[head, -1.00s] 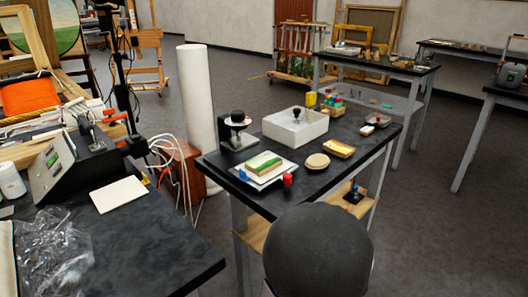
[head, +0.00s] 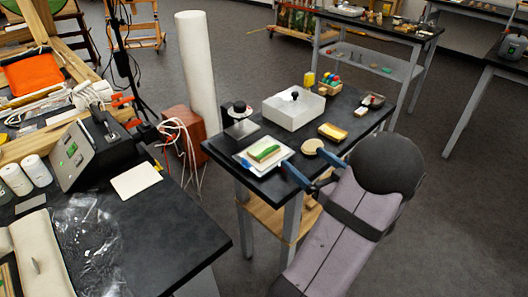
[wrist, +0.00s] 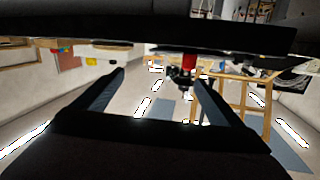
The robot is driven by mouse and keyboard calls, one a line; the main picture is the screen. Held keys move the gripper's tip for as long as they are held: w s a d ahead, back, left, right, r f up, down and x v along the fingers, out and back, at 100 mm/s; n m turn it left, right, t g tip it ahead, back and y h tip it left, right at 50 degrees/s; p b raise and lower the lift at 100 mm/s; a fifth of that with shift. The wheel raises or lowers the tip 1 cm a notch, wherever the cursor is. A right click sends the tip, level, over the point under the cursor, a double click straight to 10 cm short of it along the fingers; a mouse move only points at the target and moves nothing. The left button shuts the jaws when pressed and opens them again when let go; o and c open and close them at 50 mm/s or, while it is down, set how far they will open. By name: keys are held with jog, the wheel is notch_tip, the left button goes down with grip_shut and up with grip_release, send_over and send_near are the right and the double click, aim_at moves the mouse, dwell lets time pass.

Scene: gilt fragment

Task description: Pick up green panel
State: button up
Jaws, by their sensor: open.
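The green panel (head: 265,152) lies on a pale block on a white tray (head: 247,165) at the near left of the dark middle table, in the head view. My gripper (head: 314,170) is open at the table's front edge, right of the panel and apart from it. Its two blue fingers point toward the table, with nothing seen between them. In the wrist view the open fingers (wrist: 158,80) frame the room beyond; I cannot make out the green panel there.
A round pale disc (head: 312,146) lies just beyond my fingers. Another dark table (head: 190,235) is at left.

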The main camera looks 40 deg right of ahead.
aim_at(265, 149)
jog(key=a+n+y, duration=0.1)
jog(key=w+a+f+n+t+y, duration=0.1)
jog(key=a+n+y, duration=0.1)
jog(key=shift+w+a+f+y, duration=0.15)
jog(key=shift+w+f+y, duration=0.05)
jog(key=shift+y, duration=0.1)
jog(key=w, duration=0.5)
jog(key=shift+w+p, duration=0.25)
jog(key=shift+p, duration=0.05)
jog(key=shift+w+a+f+p, duration=0.1)
jog(key=shift+w+p, duration=0.25)
jog(key=shift+w, duration=1.3)
jog(key=shift+w+a+f+p, duration=0.1)
jog(key=shift+w+p, duration=0.2)
jog(key=shift+w, duration=1.3)
jog(key=shift+c, duration=0.3)
jog(key=c, duration=1.1)
jog(key=shift+r, duration=0.15)
